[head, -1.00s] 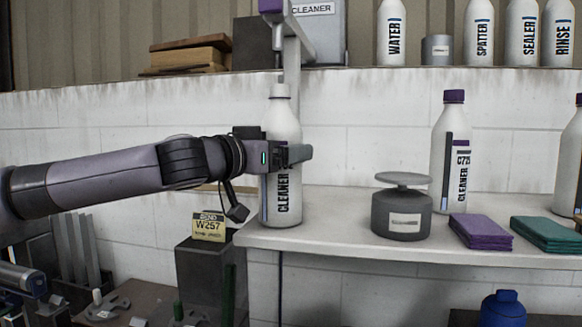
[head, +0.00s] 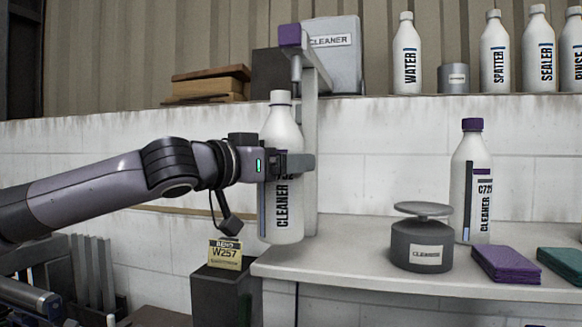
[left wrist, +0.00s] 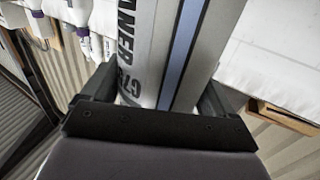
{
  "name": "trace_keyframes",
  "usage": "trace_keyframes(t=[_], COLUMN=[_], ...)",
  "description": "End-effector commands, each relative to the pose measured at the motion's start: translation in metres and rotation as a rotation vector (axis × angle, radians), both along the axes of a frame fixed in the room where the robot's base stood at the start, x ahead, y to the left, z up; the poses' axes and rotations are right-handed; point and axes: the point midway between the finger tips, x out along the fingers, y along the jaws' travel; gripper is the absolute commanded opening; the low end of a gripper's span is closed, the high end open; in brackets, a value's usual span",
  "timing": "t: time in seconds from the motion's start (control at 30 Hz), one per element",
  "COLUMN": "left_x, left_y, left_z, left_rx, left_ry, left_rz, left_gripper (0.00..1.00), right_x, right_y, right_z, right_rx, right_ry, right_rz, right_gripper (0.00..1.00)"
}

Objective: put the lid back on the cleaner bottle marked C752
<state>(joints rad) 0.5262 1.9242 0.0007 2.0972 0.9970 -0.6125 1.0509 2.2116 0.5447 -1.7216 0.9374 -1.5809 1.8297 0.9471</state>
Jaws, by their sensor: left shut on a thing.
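A white cleaner bottle (head: 281,130) is held upright by my left gripper (head: 290,165), which is shut around its upper body. The head view shows "CLEANER" and a partly covered number; the left wrist view shows the same bottle (left wrist: 150,50) with "C75" and a last digit hidden by the gripper. The bottle is at the left end of the shelf, just left of the dispenser nozzle; I cannot tell if its base touches the shelf. I cannot identify a loose lid. My right gripper is not in view.
The dispenser (head: 311,140) has a purple top. On the shelf (head: 350,260) stand a grey pot (head: 421,245) with a raised disc, a purple-capped bottle (head: 472,185) reading C725, and purple cloths (head: 505,264). A yellow W257 sign (head: 225,254) stands lower left.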

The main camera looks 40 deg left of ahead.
Motion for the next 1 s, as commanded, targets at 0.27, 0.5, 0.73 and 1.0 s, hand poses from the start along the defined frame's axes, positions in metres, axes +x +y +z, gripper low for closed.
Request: trace_keyframes(t=[0.27,0.5,0.73,1.0], left_x=[-0.033,-0.067,-0.1,-0.127], left_y=[-0.001,-0.002,-0.003,-0.004], left_z=[0.001,0.001,0.001,0.001], left_rx=[0.001,0.002,0.001,0.0], left_ry=[-0.011,-0.011,-0.01,-0.007], left_rz=[-0.001,0.001,0.001,0.0], left_gripper=[0.24,0.24,0.24,0.24], right_x=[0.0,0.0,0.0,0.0], right_y=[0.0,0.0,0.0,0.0], right_z=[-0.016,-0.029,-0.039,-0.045], right_rx=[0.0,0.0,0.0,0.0], right_ry=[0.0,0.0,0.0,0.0], right_rz=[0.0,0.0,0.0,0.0], right_gripper=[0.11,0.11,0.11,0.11])
